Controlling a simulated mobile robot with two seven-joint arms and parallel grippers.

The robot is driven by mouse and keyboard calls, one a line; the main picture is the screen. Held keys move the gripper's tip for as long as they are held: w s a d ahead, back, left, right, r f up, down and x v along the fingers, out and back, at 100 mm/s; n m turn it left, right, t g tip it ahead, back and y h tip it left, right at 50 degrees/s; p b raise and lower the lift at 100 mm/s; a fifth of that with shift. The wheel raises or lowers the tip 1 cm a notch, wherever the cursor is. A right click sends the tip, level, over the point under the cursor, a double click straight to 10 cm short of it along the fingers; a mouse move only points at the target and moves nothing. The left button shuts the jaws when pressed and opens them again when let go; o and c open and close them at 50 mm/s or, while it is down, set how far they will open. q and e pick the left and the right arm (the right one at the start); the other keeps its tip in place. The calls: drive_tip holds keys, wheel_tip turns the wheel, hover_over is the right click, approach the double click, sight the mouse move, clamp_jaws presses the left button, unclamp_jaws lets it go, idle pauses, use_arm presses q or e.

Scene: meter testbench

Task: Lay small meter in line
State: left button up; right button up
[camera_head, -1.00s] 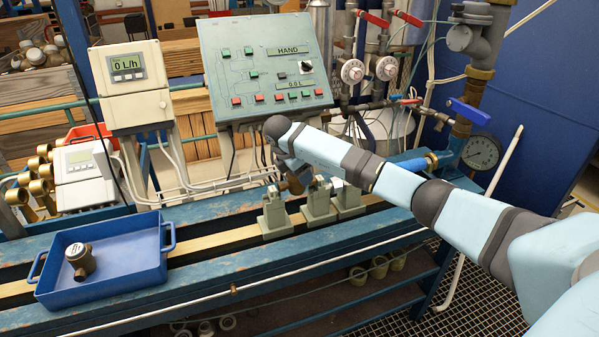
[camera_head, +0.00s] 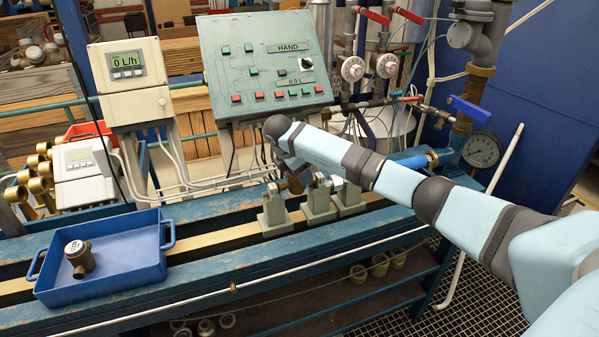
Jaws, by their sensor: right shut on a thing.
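My right arm reaches in from the right, and its right gripper (camera_head: 292,176) points down at the grey-green clamp blocks on the bench. The gripper is shut on a small brownish meter (camera_head: 297,184), which is mostly hidden behind the gripper and the blocks. It is at the line, just behind the gap between the left block (camera_head: 275,212) and the middle block (camera_head: 318,203). I cannot tell if it touches them. A third block (camera_head: 349,198) stands to the right. My left gripper is not in view.
A control panel (camera_head: 264,66) and a flow display box (camera_head: 128,66) stand behind the bench. A blue-handled valve (camera_head: 470,108) and a pressure gauge (camera_head: 482,150) are at the right. The bench rail (camera_head: 215,243) between tray and blocks is clear.

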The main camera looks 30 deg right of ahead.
drive_tip(key=shift+f, duration=0.1)
drive_tip(key=shift+f+b, duration=0.85)
drive_tip(key=shift+f, duration=0.35)
drive_tip(key=shift+f, duration=0.35)
idle(0.4)
drive_tip(key=o, duration=1.3)
drive_tip(key=shift+r+p, duration=2.3)
drive_tip(key=shift+r, duration=2.25)
drive_tip(key=shift+a, duration=0.1)
